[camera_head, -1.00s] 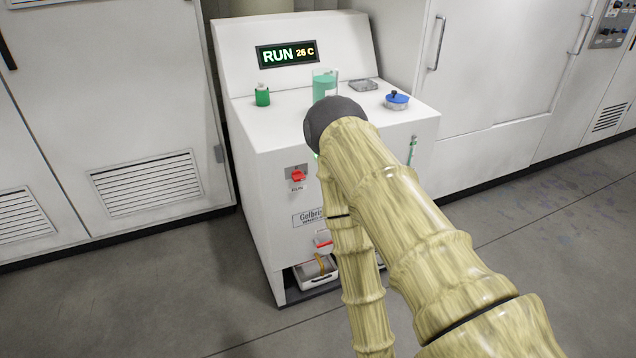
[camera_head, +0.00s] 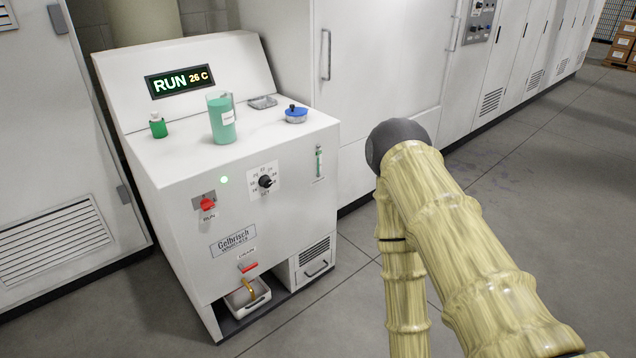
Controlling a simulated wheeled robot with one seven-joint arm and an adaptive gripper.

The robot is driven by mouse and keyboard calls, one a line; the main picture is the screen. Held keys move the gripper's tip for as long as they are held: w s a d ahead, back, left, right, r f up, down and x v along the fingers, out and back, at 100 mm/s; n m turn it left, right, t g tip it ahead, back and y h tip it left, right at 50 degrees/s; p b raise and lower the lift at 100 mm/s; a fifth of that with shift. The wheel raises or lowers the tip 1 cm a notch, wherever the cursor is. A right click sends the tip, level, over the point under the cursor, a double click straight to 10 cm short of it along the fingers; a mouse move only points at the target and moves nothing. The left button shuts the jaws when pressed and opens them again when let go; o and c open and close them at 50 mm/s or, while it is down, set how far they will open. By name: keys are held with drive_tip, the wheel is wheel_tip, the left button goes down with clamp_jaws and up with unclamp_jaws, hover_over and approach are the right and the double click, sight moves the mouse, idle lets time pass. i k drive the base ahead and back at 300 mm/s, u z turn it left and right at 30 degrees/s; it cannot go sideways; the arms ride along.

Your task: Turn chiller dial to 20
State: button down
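The white chiller (camera_head: 150,160) stands left of centre in the head camera view. Its display (camera_head: 180,82) reads RUN 26 C. The black dial (camera_head: 265,181) sits on a pale scale plate on the front face; its exact setting is too small to read. My arm, in a yellowish ribbed cover, rises from the lower right, clear of the dial in the picture. My gripper cannot be made out in this view.
A red RUN switch (camera_head: 207,203) and red drain handle (camera_head: 247,266) are on the front, above a drain tray (camera_head: 248,297). A green jug (camera_head: 221,118), small green bottle (camera_head: 158,125) and blue-lidded dish (camera_head: 296,114) stand on top. Floor right of the chiller is open.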

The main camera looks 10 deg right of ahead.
sight(264, 181)
drive_tip(key=z, duration=0.05)
drive_tip(key=k, duration=1.1)
drive_tip(key=z, duration=1)
drive_tip(key=i, duration=1.45)
drive_tip(key=u, duration=1.2)
drive_tip(key=i, duration=0.3)
drive_tip(key=u, duration=0.25)
